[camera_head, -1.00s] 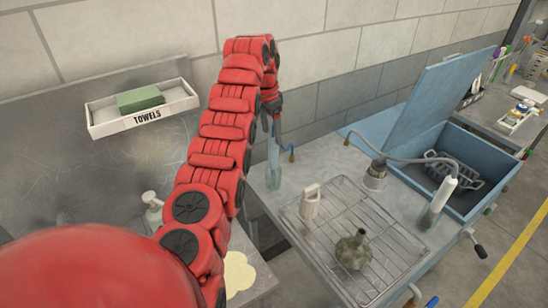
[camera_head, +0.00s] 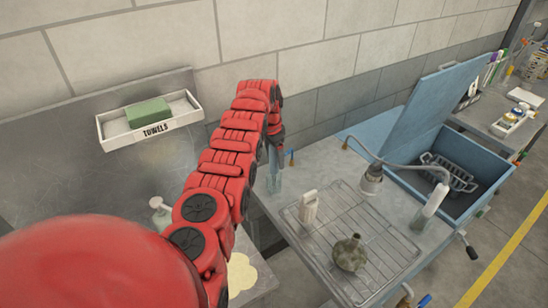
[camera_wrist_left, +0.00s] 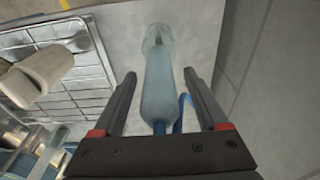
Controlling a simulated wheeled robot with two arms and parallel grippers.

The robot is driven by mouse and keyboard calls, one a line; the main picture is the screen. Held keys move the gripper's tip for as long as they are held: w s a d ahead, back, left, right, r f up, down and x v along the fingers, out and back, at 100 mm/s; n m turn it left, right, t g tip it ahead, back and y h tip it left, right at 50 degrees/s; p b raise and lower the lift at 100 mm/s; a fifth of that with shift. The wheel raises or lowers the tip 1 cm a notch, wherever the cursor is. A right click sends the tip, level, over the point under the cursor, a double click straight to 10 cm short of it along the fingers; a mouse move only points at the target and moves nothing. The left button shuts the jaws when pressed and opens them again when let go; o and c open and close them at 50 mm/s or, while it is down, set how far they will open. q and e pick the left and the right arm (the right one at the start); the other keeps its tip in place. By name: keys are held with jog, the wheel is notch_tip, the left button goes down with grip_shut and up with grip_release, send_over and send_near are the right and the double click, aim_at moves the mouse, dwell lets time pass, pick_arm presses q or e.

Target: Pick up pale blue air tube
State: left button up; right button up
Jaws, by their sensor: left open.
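The pale blue air tube (camera_head: 275,178) stands upright near the back left corner of the grey work table (camera_head: 345,165). In the left wrist view the tube (camera_wrist_left: 158,88) runs away from the camera, with its far end in a clear, cup-like piece (camera_wrist_left: 158,38). My left gripper (camera_head: 276,146) is directly above the tube, pointing down. In the left wrist view its two fingers (camera_wrist_left: 160,74) are open, one on each side of the tube, with gaps visible. My right gripper is not in view.
Right of the tube, a wire rack (camera_head: 350,225) holds a pale bottle-like object (camera_head: 308,207) and a dull green round part (camera_head: 348,253). A hosed grey fitting (camera_head: 371,182) and an open blue bin (camera_head: 470,190) are farther right. The wall is close behind.

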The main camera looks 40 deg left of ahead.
pick_arm(q)
grip_shut()
dwell(0.4)
